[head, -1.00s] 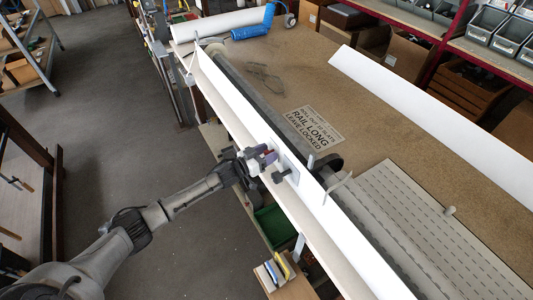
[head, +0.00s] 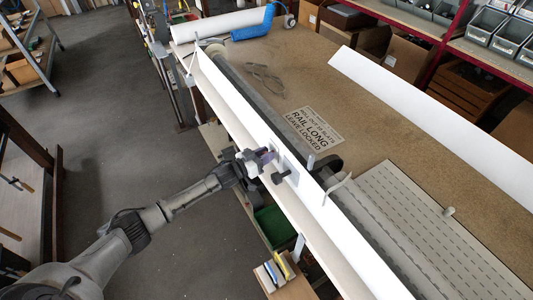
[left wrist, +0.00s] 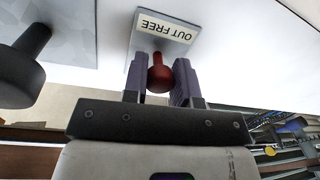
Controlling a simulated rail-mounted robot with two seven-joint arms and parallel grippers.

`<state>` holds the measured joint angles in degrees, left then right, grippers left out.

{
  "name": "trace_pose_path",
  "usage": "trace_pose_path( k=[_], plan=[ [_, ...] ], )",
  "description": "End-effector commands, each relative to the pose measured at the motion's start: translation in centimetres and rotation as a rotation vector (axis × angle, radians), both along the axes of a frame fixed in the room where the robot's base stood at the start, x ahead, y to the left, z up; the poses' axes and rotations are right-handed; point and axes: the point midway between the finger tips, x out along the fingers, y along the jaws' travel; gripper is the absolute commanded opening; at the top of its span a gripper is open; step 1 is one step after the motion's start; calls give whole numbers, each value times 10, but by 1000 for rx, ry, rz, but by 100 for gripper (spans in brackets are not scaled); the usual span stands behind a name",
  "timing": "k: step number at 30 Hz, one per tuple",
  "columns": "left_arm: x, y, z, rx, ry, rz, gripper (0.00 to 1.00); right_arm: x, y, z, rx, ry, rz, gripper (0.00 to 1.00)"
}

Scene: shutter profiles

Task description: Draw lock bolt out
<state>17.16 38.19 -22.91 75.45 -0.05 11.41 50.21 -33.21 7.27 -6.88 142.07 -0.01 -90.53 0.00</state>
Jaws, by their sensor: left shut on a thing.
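The lock bolt shows in the left wrist view as a red round knob (left wrist: 158,77) on a stem, below a small plate marked "OUT FREE" (left wrist: 165,32), which reads upside down there. My left gripper (left wrist: 160,85) is shut on the red knob, with one purple-grey finger on each side. In the head view my left gripper (head: 268,156) is at the near side of the long white rail (head: 238,105), and its fingers hide the knob there. A separate black knob (head: 281,177) stands out just beside it; it also shows large in the left wrist view (left wrist: 22,65). My right gripper is not in view.
The workbench (head: 300,75) carries a "RAIL LONG, LEAVE LOCKED" sign (head: 312,127), a slotted grey plate (head: 420,225) and a white profile (head: 440,120). A green bin (head: 275,225) and a small block holder (head: 275,270) are below the rail. The floor at left is open.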

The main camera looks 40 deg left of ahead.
Motion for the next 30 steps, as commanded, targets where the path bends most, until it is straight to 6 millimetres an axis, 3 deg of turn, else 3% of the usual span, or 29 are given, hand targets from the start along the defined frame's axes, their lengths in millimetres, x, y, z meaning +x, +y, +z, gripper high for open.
trace_pose_path(
  k=[4,12,13,21,30],
  plan=[
    [-17,6,3,-1,4,2,0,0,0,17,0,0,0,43],
    [-19,7,1,0,0,0,0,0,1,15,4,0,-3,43],
    [-19,7,1,0,0,0,27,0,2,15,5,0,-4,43],
    [-19,7,0,0,0,0,52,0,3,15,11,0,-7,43],
    [-22,8,0,-1,1,1,52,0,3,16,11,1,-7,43]
  ],
)
